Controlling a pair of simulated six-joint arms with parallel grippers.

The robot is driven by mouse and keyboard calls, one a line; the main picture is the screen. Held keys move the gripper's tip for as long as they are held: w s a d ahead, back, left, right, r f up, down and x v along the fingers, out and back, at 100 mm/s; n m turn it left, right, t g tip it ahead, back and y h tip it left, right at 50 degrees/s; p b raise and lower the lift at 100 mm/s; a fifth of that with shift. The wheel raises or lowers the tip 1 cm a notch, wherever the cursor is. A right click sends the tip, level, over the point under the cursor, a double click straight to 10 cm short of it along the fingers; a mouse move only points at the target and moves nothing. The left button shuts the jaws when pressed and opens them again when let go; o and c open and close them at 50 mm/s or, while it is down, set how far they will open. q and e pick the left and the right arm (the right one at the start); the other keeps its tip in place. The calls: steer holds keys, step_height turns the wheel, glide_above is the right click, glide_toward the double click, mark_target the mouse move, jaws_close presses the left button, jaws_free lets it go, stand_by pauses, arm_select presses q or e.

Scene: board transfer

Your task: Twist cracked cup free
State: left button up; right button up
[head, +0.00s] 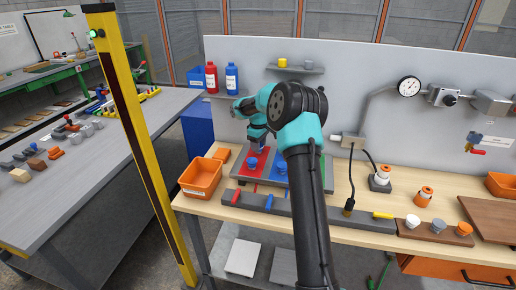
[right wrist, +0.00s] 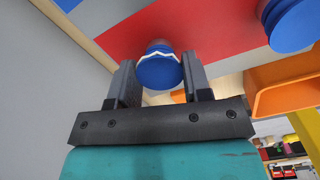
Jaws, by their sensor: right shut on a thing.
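The cracked cup (right wrist: 158,72) is blue with a white zigzag line near its rim. It stands out from the red panel (right wrist: 165,32) in the right wrist view. My right gripper (right wrist: 160,78) is shut on it, one finger on each side. In the head view my right gripper (head: 258,146) is over the back of the red panel (head: 240,172), and the arm hides much of the board. Another blue cup (head: 252,162) is on the red panel, nearer the front; a blue cup also shows in the right wrist view (right wrist: 292,24). My left gripper is not in view.
A blue panel with a blue cup (head: 280,168) lies right of the red one. An orange bin (head: 200,178) stands to the left. A grey rail (head: 262,202) runs along the front. A yellow post (head: 140,140) rises at the left.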

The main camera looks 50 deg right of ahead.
steer(key=shift+n, duration=1.2)
steer(key=o, duration=0.4)
steer(key=shift+n, duration=0.3)
steer(key=o, duration=0.5)
steer(key=shift+o, duration=0.2)
step_height(320, 180, up, 17)
steer(key=shift+r, duration=0.2)
